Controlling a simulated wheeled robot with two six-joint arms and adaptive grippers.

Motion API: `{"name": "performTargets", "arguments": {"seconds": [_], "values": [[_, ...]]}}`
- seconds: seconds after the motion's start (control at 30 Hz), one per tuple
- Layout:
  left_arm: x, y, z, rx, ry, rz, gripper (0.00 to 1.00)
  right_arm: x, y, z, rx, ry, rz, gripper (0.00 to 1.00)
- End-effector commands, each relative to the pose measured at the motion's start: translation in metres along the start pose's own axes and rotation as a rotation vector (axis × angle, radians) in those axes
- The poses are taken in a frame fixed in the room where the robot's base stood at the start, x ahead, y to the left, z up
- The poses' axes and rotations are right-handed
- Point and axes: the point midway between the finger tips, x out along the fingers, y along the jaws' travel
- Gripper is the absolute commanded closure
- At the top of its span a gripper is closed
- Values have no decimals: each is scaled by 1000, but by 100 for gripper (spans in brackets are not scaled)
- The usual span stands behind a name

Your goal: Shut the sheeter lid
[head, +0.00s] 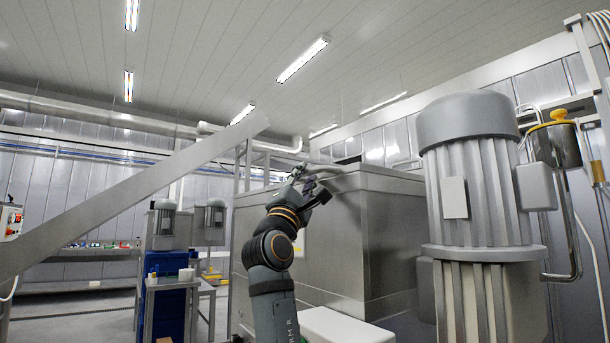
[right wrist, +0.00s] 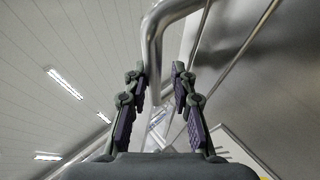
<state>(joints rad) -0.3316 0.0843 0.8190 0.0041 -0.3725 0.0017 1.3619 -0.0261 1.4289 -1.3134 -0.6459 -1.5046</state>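The sheeter is the large brushed-steel box (head: 335,250) in the middle of the head view. Its lid (head: 385,180) lies along the top; I cannot tell whether it is fully down. A bent metal bar handle (head: 325,168) shows at the lid's near left edge. My right gripper (head: 306,183) is at this handle, partly hidden by its own wrist. In the right wrist view the right gripper (right wrist: 159,68) has its fingers spread apart, with the bar handle (right wrist: 154,45) running between the fingertips, with gaps at both sides. My left gripper is not in view.
A large ribbed grey motor (head: 480,190) stands close on the right. A sloping metal beam (head: 130,195) crosses the left. Beyond are a blue cabinet (head: 165,270) and a small table (head: 172,285). A white cover (head: 340,328) lies low in front of the sheeter.

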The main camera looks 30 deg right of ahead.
Motion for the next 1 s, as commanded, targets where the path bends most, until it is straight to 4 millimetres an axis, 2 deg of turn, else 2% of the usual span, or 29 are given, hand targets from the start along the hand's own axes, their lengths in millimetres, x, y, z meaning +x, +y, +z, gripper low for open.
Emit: {"name": "performTargets", "arguments": {"seconds": [0.47,0.57,0.8,1.0], "values": [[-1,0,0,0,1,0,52,-3,2,2,2,-3,4,76],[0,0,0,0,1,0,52,-19,2,1,4,-1,4,76],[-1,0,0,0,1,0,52,-78,1,0,6,2,0,76],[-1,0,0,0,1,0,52,-111,1,0,3,1,2,76]]}}
